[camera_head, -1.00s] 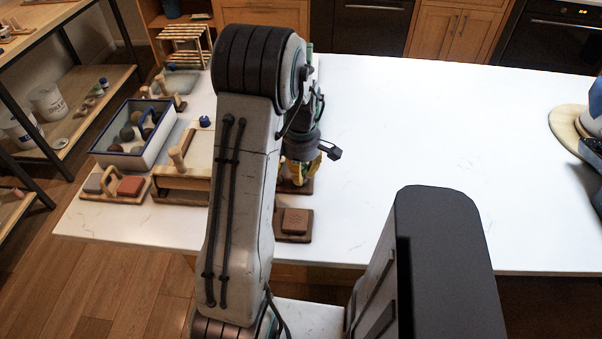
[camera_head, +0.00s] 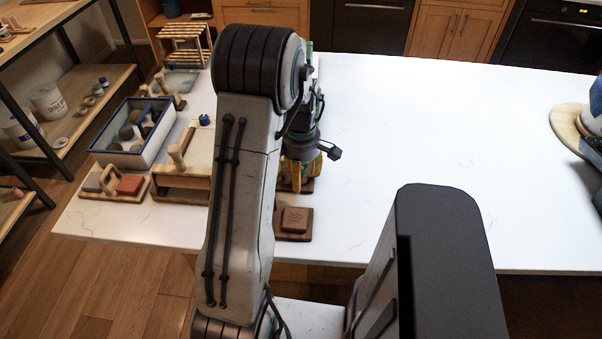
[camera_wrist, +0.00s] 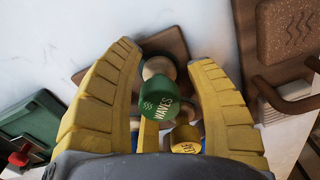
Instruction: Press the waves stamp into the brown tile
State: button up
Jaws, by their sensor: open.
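The waves stamp (camera_wrist: 159,100), with a green top lettered WAVES and a pale wooden part, stands on a brown base (camera_wrist: 160,42) in the wrist view. My gripper (camera_wrist: 165,56) has its yellow fingers spread on either side of the stamp, with clear space between. In the head view my gripper (camera_head: 311,175) is low over the stamp stand, partly hidden by my arm. The brown tile (camera_head: 295,219) lies on a dark board nearer to me, with a faint mark on top. In the wrist view the brown tile (camera_wrist: 286,28) shows wavy lines at upper right.
A yellow-topped stamp (camera_wrist: 186,139) stands right beside the waves stamp. A green board (camera_wrist: 32,122) with a red-knobbed tool lies left in the wrist view. A blue-edged box (camera_head: 133,133) stands left on the table. The table's middle (camera_head: 420,130) is clear.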

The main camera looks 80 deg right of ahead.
notch_tip(320, 180, up, 12)
dwell(0.7)
